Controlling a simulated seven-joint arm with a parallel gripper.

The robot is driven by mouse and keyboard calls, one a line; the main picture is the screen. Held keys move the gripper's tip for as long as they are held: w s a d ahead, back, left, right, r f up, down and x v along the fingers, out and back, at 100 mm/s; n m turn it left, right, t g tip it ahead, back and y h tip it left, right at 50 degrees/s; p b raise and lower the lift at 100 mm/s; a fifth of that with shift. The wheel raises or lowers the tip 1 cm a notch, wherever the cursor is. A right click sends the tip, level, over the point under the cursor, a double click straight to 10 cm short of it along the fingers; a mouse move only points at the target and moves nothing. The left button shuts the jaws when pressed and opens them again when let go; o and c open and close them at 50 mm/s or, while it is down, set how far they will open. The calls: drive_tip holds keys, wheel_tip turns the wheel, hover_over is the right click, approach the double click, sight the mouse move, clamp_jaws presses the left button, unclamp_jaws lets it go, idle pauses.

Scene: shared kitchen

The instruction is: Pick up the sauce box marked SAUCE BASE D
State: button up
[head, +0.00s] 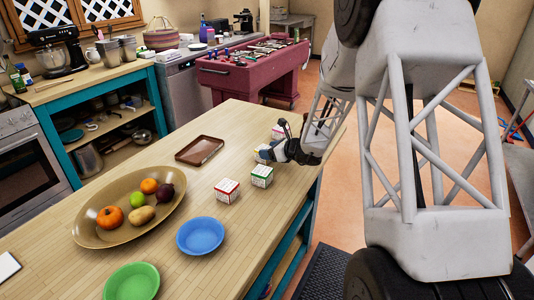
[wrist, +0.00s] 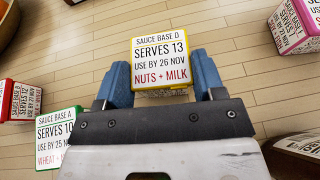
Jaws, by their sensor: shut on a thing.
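The box marked SAUCE BASE D (wrist: 160,58) is white with yellow edges and reads SERVES 13, USE BY 26 NOV, NUTS + MILK. My gripper (wrist: 162,75) is shut on it, with one blue finger on each side. In the head view my gripper (head: 279,151) is over the far right part of the wooden counter, and the box (head: 263,154) shows only partly beside it. I cannot tell whether the box touches the counter.
A green-edged SAUCE BASE A box (wrist: 57,134) and a red-edged box (wrist: 22,102) stand left in the wrist view. A pink-edged box (wrist: 297,25) is at upper right. A brown tray (head: 200,150), oval fruit dish (head: 90,235), blue bowl (head: 200,236) and green bowl (head: 132,282) share the counter.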

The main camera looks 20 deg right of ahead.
drive_tip(key=shift+r, duration=0.15)
wheel_tip(320, 180, up, 10)
idle(0.6)
